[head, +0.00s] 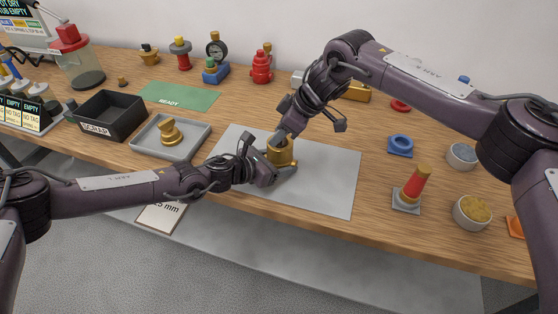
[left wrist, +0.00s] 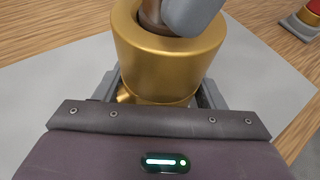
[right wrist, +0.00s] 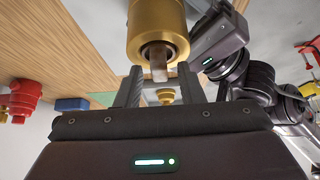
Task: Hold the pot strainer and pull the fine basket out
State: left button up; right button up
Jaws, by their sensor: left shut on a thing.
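The brass pot strainer (head: 282,157) stands upright on the grey mat. My left gripper (head: 270,172) is shut around its lower body, with a finger on each side in the left wrist view. Inside its round mouth is a brown, copper-coloured part (right wrist: 158,66), apparently the fine basket's top; the rest is hidden inside the pot. My right gripper (head: 284,136) is at the mouth from above. Its fingers (right wrist: 160,88) stand apart on either side of the brown part in the right wrist view, and I see no clear contact.
A grey tray (head: 199,151) with a brass piece (head: 170,133) and a black scrap bin (head: 126,128) stand to the left. The grey mat (head: 335,175) is clear right of the pot. A red-and-brass part (head: 415,184) and bowls are farther right.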

grip_shut()
jog(key=shift+r, duration=0.1)
notch_tip(320, 180, up, 11)
dwell(1.8)
jog(key=shift+r, duration=0.1)
pick_arm(q)
jog(key=o, duration=1.4)
